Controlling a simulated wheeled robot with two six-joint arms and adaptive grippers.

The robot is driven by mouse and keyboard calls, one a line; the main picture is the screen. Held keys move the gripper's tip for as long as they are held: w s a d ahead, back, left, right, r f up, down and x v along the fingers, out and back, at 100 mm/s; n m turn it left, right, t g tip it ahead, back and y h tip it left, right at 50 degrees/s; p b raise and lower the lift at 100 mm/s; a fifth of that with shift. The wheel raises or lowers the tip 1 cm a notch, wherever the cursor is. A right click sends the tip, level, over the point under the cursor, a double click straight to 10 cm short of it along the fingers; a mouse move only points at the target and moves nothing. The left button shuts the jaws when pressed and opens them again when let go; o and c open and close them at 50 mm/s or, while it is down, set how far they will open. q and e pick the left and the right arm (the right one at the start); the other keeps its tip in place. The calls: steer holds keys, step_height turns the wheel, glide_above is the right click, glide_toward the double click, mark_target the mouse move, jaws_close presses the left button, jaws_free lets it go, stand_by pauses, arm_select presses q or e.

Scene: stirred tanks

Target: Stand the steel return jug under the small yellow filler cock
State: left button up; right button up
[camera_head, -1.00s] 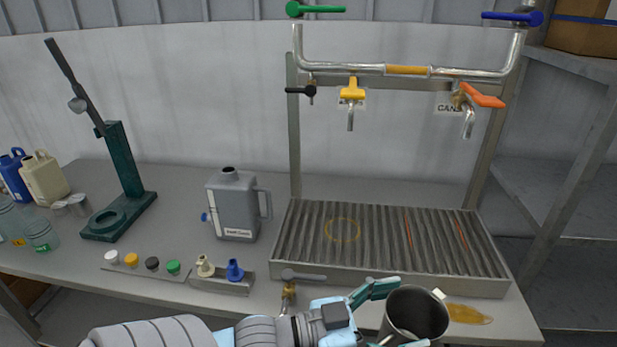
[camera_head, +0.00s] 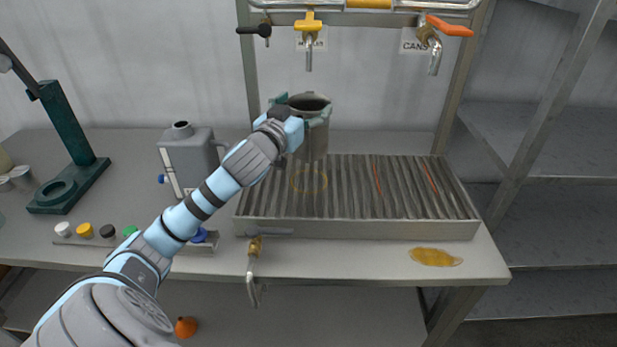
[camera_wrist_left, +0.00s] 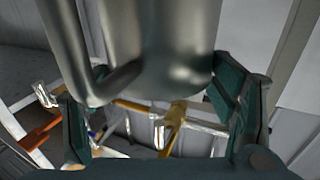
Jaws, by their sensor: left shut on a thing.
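The steel return jug (camera_head: 315,140) is upright, held over the back left of the ribbed drip tray (camera_head: 330,231). My left gripper (camera_head: 303,112) is shut on it near the top; its fingers also flank the jug in the left wrist view (camera_wrist_left: 155,85). The small yellow filler cock (camera_head: 309,26) hangs above, its spout ending a little above the jug's open mouth. A yellow ring (camera_head: 308,181) is marked on the tray, just below the jug's base in the picture. I cannot tell whether the base touches the ribs. My right gripper is not in view.
A black-handled cock (camera_head: 254,30) and an orange-handled cock (camera_head: 447,27) flank the yellow one. A grey can (camera_head: 190,155) stands left of the tray, close to my arm. An amber puddle (camera_head: 435,257) lies on the bench front.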

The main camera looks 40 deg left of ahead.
arm_select(q)
step_height(320, 180, down, 10)
steer(key=shift+r+b, duration=0.25)
steer(key=shift+b, duration=0.8)
steer(key=shift+s+d+r, duration=0.1)
steer(key=shift+r, duration=0.05)
steer(key=o, duration=1.7)
steer(key=v, duration=0.5)
steer(key=shift+s, duration=0.1)
steer(key=p, duration=0.2)
glide_toward(301, 148)
steer(key=shift+s+d+r, duration=0.1)
steer(key=shift+s, duration=0.05)
